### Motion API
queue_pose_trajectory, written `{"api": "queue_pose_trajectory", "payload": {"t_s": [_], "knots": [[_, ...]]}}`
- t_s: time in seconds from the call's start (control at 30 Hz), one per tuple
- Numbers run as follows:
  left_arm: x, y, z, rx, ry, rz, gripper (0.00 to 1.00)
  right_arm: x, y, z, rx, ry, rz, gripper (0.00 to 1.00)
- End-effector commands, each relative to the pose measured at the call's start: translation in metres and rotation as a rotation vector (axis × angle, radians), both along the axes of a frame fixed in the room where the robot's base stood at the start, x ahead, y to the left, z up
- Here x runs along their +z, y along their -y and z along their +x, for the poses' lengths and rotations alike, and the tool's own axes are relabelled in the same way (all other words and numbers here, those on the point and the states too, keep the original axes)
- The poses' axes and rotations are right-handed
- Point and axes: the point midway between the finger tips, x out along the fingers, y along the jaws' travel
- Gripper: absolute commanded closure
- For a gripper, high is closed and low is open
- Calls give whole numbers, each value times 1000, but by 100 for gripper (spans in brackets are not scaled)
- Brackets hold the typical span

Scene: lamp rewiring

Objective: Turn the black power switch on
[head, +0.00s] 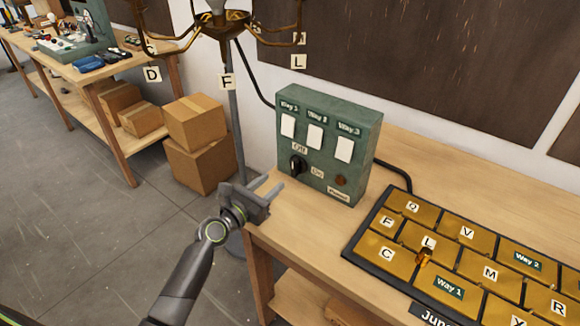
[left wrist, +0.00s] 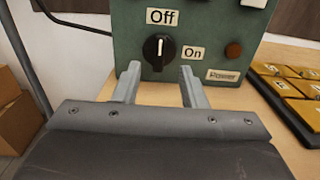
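The black power switch (head: 297,166) is a round knob on the front of a green control box (head: 364,123), which stands on the wooden bench. In the left wrist view the knob (left wrist: 158,48) has a white pointer line that stands upright, towards the "Off" label (left wrist: 162,16). The "On" label (left wrist: 192,52) is to its right. My left gripper (head: 272,190) is just in front of the box, below and left of the knob. Its two fingers (left wrist: 158,84) are apart with nothing between them, and the knob is beyond the gap. My right gripper is not in view.
A brown round indicator (head: 341,181) sits beside the "Power" label. White switches (head: 315,137) are above the knob. A black tray of labelled brass plates (head: 410,240) lies on the right of the bench. A brass lamp (head: 222,28) stands behind left, near cardboard boxes (head: 201,168).

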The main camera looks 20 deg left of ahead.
Motion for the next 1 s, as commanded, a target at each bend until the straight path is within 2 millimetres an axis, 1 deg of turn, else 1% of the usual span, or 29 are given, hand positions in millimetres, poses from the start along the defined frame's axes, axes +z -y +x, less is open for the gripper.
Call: {"api": "queue_pose_trajectory", "payload": {"t_s": [0.03, 0.2, 0.3, 0.43, 0.6, 0.9, 1.0], "knots": [[1, 5, 12, -1, 2, -2, 62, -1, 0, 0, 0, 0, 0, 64], [-1, 17, 44, -1, 1, -1, 62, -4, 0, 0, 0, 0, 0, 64], [-1, 23, 60, -1, 0, 0, 62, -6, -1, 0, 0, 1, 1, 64], [-1, 27, 75, 0, 1, 1, 62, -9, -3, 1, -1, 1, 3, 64], [-1, 31, 85, 0, 0, 1, 62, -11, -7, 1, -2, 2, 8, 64], [-1, 31, 86, 0, -1, 1, 62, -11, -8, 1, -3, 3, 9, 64], [-1, 31, 86, 0, -1, 1, 75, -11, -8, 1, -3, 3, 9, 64]]}}
